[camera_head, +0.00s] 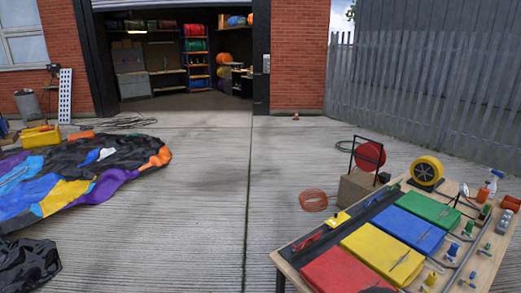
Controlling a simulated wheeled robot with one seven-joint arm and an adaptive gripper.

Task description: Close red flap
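A red flap (338,272) lies at the near left end of a wooden table (286,268), cut off by the bottom edge of the head view. It looks flat, in a row with a yellow flap (372,250), a blue flap (402,226) and a green flap (428,208). A black strip (358,216) runs along their left side, with a small red piece (308,241) on it near the red flap. I cannot tell whether the red flap is fastened. My gripper is not in view.
Small valves and tools line the table's right side, with a yellow reel (427,171) and a spray bottle (494,182) at its far end. A cardboard box (357,188) and an orange coil (313,200) are beyond. A deflated castle (75,180) lies left. Concrete between is clear.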

